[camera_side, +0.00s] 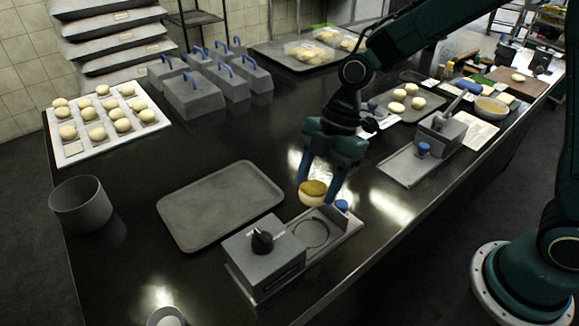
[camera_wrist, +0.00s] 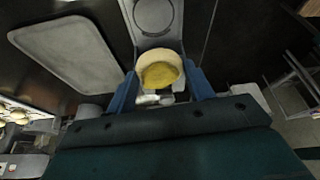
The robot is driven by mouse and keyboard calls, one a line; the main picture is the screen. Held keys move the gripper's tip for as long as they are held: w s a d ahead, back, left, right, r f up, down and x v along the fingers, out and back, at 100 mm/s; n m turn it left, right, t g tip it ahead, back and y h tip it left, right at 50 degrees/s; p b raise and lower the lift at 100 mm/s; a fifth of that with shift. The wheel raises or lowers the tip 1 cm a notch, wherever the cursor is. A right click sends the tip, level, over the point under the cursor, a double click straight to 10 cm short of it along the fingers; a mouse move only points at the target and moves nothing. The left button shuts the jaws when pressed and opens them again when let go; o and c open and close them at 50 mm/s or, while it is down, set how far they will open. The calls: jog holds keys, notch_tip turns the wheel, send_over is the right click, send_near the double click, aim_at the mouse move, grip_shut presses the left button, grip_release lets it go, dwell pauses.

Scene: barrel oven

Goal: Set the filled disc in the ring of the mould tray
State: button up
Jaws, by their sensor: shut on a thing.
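My gripper (camera_side: 323,189) points down and is shut on the filled disc (camera_side: 313,188), a pale round piece with a yellow-brown top. In the wrist view the filled disc (camera_wrist: 158,70) sits between the two blue fingers, its yellow face toward the camera. The mould tray (camera_side: 340,222) is a grey plate joined to a box with a black knob (camera_side: 262,241). Its ring (camera_side: 311,233) is empty and lies in front of the held disc; the ring (camera_wrist: 154,14) also shows beyond the disc in the wrist view. The disc appears held above the tray's far end, near a blue knob (camera_side: 342,206).
An empty grey tray (camera_side: 220,204) lies left of the mould tray. A grey bin (camera_side: 81,207) stands at the left edge. A second similar device (camera_side: 440,135) stands at the right. Grey blocks with blue handles (camera_side: 195,95) and a white board of dough balls (camera_side: 75,148) are farther back.

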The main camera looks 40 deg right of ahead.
send_over(309, 234)
jog(key=d, duration=0.1)
jog(key=f, duration=0.8)
jog(key=shift+d, duration=0.2)
jog(key=shift+f, duration=1.85)
jog(key=shift+f, duration=0.15)
jog(key=o, duration=1)
jog(key=shift+c, duration=0.2)
jog(key=shift+r, duration=0.2)
jog(key=v, duration=1.2)
